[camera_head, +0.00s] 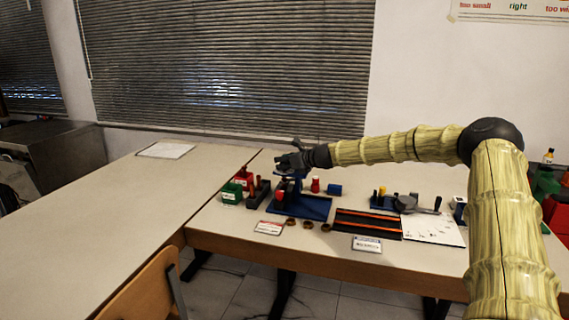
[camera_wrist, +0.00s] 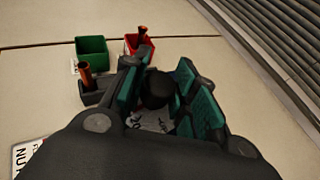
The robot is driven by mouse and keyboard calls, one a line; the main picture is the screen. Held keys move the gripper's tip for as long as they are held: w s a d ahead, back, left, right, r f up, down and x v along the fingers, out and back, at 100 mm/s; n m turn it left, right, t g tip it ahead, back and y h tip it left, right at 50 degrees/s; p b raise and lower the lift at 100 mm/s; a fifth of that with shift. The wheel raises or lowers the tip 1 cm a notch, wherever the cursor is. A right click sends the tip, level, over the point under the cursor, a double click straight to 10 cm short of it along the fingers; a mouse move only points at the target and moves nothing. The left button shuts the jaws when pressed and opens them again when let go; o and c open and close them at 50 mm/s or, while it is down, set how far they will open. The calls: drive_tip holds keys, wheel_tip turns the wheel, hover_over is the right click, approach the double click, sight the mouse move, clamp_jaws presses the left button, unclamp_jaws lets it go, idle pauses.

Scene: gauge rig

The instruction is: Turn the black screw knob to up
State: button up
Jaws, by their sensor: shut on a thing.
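The black screw knob (camera_wrist: 155,88) shows as a dark rounded shape between the green-padded fingers of my gripper in the wrist view. My gripper (camera_head: 284,162) is shut on it, above the blue-based rig (camera_head: 306,207) in the head view. A pale dial face with dark marks (camera_wrist: 155,121) shows partly below the knob in the wrist view. The fingers hide the knob's sides, and I cannot tell which way it is turned. In the head view my gripper covers the top of the rig.
A green bin (camera_wrist: 92,50), a red bin (camera_wrist: 133,42) and a dark block with orange-brown pegs (camera_head: 257,194) stand close left of the rig. A red piece (camera_head: 315,185), blue cylinder (camera_head: 334,190) and black-and-orange rails (camera_head: 367,224) lie to the right. The left table (camera_head: 130,205) is mostly clear.

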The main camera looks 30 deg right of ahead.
drive_tip(key=o, duration=1)
drive_tip(key=shift+d, duration=0.1)
drive_tip(key=shift+o, duration=0.2)
drive_tip(key=shift+r, duration=4.95)
